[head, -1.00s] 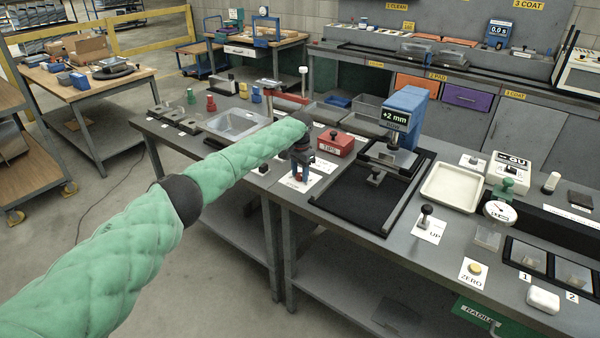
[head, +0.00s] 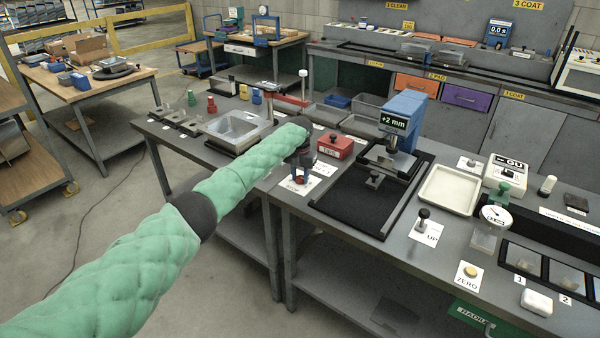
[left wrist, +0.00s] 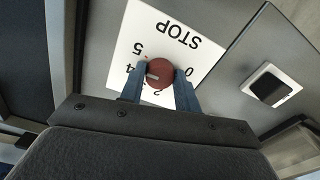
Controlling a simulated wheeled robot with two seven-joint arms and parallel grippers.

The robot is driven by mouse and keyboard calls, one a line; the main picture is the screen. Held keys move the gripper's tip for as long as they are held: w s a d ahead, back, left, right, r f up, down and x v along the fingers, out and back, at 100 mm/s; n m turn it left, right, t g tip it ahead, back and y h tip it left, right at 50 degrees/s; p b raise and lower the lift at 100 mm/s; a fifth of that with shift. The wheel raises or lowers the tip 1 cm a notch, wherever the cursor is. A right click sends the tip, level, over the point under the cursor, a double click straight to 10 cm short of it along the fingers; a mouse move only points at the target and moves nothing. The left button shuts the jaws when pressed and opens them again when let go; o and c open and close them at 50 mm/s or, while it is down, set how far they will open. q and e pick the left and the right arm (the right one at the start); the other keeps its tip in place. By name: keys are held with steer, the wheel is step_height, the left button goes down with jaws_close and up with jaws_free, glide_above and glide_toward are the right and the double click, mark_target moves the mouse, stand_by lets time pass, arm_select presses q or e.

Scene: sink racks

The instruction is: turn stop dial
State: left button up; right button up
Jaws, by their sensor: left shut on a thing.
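The stop dial (left wrist: 160,73) is a round red-brown knob with a light pointer mark, on a white STOP card (left wrist: 150,30) with digits around it. In the left wrist view the pointer mark lies toward the left, near the digit 4. My left gripper (left wrist: 159,75) has its two blue fingers on either side of the knob, shut on it. In the head view the left gripper (head: 298,178) reaches down over the card, and the knob is mostly hidden behind the fingers. My right gripper is not in view.
A red box (head: 335,145) stands just behind the gripper. A black-framed bed (head: 350,195) with a blue gauge reading +2 mm (head: 400,118) lies to the right. A metal tray (head: 232,130) sits to the left. A square dark-topped white piece (left wrist: 270,86) is near the card.

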arm_select(q)
steer(key=n+p, duration=0.2)
steer(key=n, duration=0.2)
steer(key=n+p, duration=0.3)
steer(key=n, duration=0.2)
steer(key=shift+d+r, duration=0.1)
steer(key=shift+r, duration=0.1)
steer(key=shift+n+p, duration=0.35)
steer(key=shift+n, duration=0.45)
steer(key=shift+w+n+p, duration=0.1)
steer(key=shift+n+p, duration=0.3)
steer(key=shift+n, duration=0.8)
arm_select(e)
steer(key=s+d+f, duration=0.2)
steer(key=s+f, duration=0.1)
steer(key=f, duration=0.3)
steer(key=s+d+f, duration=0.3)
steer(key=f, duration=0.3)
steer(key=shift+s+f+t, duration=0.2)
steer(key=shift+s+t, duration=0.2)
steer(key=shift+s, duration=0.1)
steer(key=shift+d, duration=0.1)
arm_select(q)
steer(key=o, duration=0.9)
steer(key=shift+o, duration=0.4)
steer(key=shift+f, duration=0.1)
